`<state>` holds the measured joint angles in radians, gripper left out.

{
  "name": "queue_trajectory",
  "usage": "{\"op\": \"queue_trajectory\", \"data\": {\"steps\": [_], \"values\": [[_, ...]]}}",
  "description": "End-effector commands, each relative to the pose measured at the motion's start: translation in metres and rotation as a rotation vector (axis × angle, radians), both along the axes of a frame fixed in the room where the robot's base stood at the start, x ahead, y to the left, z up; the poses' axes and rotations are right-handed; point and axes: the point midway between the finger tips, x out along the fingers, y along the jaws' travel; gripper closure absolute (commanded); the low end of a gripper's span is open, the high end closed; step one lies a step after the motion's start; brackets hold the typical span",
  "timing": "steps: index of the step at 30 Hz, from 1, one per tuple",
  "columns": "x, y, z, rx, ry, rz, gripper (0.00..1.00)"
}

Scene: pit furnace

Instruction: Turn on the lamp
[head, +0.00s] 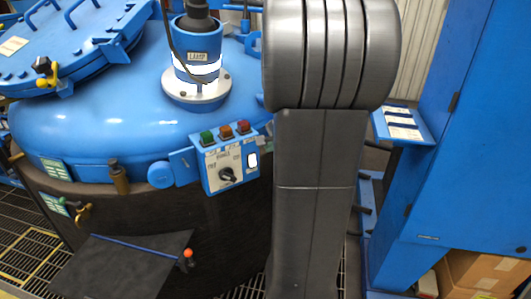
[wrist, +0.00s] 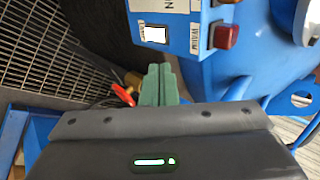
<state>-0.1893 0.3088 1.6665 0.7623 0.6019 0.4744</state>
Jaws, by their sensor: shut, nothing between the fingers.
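A blue control box (head: 228,161) is fixed to the front of the round blue furnace. It carries green (head: 207,138), orange (head: 225,132) and red (head: 242,127) buttons, a black rotary knob (head: 227,175) and a small white switch (head: 252,160). A blue cylinder labelled LAMP (head: 197,57) with a bright white band stands on the furnace top; I cannot tell whether it is lit. In the wrist view, my gripper (wrist: 160,68) has its green fingers together and empty, just below the box's white switch (wrist: 153,33); the red button (wrist: 223,36) is to the right.
My arm hides part of the head view. A dark plate with a blue bar (head: 125,262) juts out low in front. A tall blue cabinet (head: 440,150) and cardboard boxes (head: 485,272) stand right. Metal grating (head: 25,245) covers the floor.

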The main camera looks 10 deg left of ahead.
Motion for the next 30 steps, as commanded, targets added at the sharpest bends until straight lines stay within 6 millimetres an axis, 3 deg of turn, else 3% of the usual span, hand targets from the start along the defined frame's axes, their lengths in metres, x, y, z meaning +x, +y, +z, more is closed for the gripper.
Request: {"op": "queue_trajectory", "data": {"steps": [6,19,25,30], "values": [[-0.010,-0.009,0.019,0.000,0.000,0.000,1.00],[-0.011,-0.011,0.021,0.000,0.001,0.001,1.00],[-0.007,-0.006,0.011,0.000,0.004,0.001,1.00],[0.004,0.005,-0.011,-0.001,0.005,0.001,1.00]]}}
